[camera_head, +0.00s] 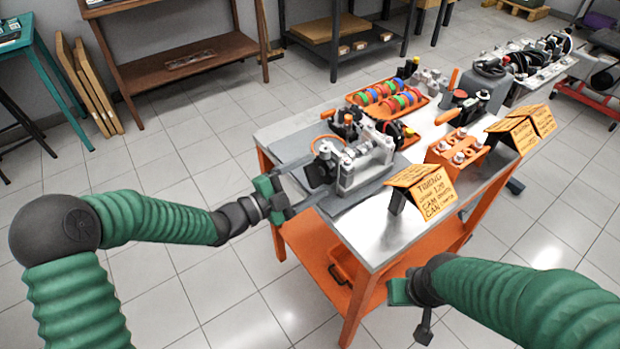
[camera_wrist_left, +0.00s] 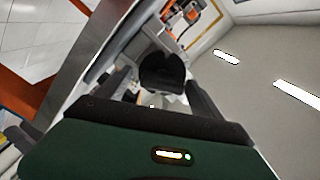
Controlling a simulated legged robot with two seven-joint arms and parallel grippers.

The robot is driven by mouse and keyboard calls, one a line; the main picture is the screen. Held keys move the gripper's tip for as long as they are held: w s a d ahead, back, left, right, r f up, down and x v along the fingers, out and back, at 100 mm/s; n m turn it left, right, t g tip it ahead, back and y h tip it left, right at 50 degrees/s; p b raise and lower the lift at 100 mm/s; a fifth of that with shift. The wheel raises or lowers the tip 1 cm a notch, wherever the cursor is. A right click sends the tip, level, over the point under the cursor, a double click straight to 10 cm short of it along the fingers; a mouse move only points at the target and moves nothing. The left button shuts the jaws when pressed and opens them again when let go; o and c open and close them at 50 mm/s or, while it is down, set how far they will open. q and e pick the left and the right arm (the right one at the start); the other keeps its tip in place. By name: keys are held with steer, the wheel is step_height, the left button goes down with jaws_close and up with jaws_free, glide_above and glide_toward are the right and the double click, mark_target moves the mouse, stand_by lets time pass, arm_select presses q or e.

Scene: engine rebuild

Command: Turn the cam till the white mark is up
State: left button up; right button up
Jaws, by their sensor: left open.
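The engine block fixture (camera_head: 362,168), grey metal, stands on a dark mat on the bench. A black rounded part (camera_head: 321,170), which looks like the cam, sits on its left end. In the left wrist view the dark rounded part (camera_wrist_left: 162,72) shows ahead, between the fingers. My left gripper (camera_head: 314,178) is open, its fingers reaching toward that part from the left; I cannot tell whether they touch it. I cannot make out a white mark surely. My right gripper (camera_head: 412,298) hangs before the bench's front edge, its fingers mostly hidden.
The orange-framed bench (camera_head: 372,246) holds a tray of coloured rings (camera_head: 385,98), an orange block with bolts (camera_head: 458,150) and a yellow timing sign (camera_head: 424,192) right of the fixture. More signs (camera_head: 522,130) stand at the right edge.

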arm_select(q)
steer(key=shift+a, duration=0.35)
steer(key=shift+c, duration=1)
steer(key=shift+a, duration=0.25)
steer(key=c, duration=0.5)
steer(key=shift+s+d, duration=0.1)
steer(key=shift+d, duration=0.05)
steer(key=c, duration=0.7)
steer(key=shift+r, duration=0.1)
arm_select(e)
steer(key=shift+a+r, duration=0.15)
steer(key=shift+a, duration=0.25)
arm_select(q)
steer(key=shift+d+r+n+p, duration=0.1)
steer(key=shift+r+n+p, duration=0.05)
steer(key=shift+n+p, duration=0.85)
steer(key=n+p, duration=0.2)
steer(key=n, duration=0.1)
steer(key=shift+r+p, duration=0.1)
steer(key=shift+p, duration=0.2)
steer(key=n+p, duration=0.2)
steer(key=n, duration=0.1)
steer(key=shift+n, duration=0.4)
steer(key=shift+n+p, duration=0.8)
steer(key=shift+n, duration=0.4)
arm_select(e)
steer(key=w+v, duration=0.1)
steer(key=v, duration=0.7)
steer(key=shift+w+r, duration=0.15)
steer(key=shift+w, duration=0.2)
